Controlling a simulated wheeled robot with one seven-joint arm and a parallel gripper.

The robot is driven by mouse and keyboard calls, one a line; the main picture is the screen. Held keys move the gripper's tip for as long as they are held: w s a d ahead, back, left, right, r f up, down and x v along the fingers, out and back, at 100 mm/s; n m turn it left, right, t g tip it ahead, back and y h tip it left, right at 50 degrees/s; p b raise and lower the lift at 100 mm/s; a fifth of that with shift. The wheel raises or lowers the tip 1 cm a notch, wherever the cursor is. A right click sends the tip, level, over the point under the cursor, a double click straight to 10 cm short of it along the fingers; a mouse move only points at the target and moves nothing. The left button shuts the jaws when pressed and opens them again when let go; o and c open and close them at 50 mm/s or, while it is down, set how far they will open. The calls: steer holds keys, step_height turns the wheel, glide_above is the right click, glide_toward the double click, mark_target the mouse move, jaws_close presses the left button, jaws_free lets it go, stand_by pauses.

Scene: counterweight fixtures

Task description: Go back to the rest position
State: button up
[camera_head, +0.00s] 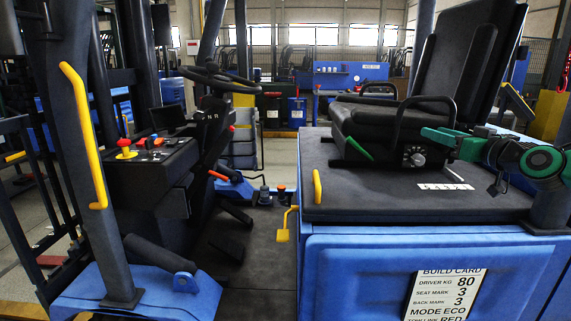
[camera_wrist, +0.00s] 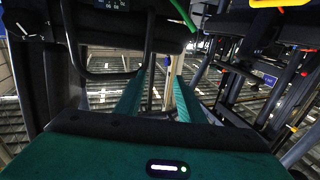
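The exact fingertip positions are hard to make out there. A black armrest tube (camera_head: 408,108) is close to the left of it. A green lever (camera_head: 357,149) and a grey round knob (camera_head: 417,159) are at the seat base.
The seat stands on a blue housing with a build card (camera_head: 445,295). The footwell floor (camera_head: 262,240) is open.

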steer(key=s+f+m+g+h, duration=0.35)
steer(key=s+f+g, duration=0.55)
steer(key=s+f, duration=0.7)
steer(key=s+f+m+g, duration=0.3)
steer(key=s+f+g, duration=0.1)
steer(key=s, duration=0.9)
steer(key=s+f+m+g+h, duration=0.1)
steer(key=s+f+m+g, duration=0.2)
steer(key=s, duration=1)
steer(key=shift+s+d+f+g, duration=0.25)
steer(key=shift+f+g, duration=0.45)
steer(key=shift+f, duration=0.2)
steer(key=shift+h, duration=0.25)
steer(key=shift+w+f, duration=0.25)
steer(key=shift+w, duration=0.4)
